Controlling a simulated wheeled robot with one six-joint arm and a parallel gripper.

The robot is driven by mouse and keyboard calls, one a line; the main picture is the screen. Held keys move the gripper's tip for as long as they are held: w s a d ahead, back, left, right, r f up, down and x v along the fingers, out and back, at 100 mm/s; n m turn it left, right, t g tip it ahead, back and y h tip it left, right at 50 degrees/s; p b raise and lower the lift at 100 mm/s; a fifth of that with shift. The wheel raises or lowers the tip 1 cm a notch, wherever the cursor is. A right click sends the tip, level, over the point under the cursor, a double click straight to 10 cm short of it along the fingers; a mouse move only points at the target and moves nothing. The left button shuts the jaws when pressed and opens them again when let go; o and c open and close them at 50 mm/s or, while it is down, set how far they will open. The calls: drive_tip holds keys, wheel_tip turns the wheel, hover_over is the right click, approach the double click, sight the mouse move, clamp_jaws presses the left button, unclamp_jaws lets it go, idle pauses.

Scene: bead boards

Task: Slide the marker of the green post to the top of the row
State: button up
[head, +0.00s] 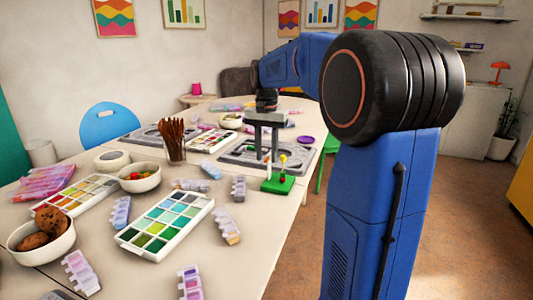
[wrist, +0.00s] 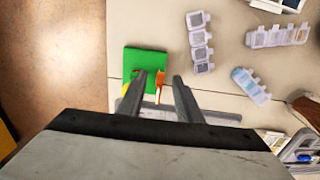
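A small green board (head: 278,184) stands near the table's right edge, with thin upright posts on it. One slim post carries a yellow ball (head: 283,158) at its top, with a small red piece lower down; a pale post (head: 269,169) stands to its left. In the wrist view the green board (wrist: 147,60) lies beyond my fingers, and an orange-and-white post (wrist: 159,88) shows between them. A yellow piece (wrist: 126,90) is partly hidden by the left finger. My gripper (wrist: 160,78) is open, above the board. I cannot tell which piece is the green post's marker.
A grey tray (head: 235,153) lies close behind the board. A paint palette (head: 165,222), pill-box-like bead cases (head: 239,188) and a brush cup (head: 174,150) stand to the left. The table edge and open floor (wrist: 50,60) lie beside the board.

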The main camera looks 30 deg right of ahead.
sight(266, 159)
clamp_jaws()
drive_tip(key=shift+f, duration=2.45)
unclamp_jaws()
drive_tip(key=shift+r, duration=0.15)
wheel_tip(266, 159, up, 17)
drive_tip(key=shift+r, duration=0.1)
idle(0.4)
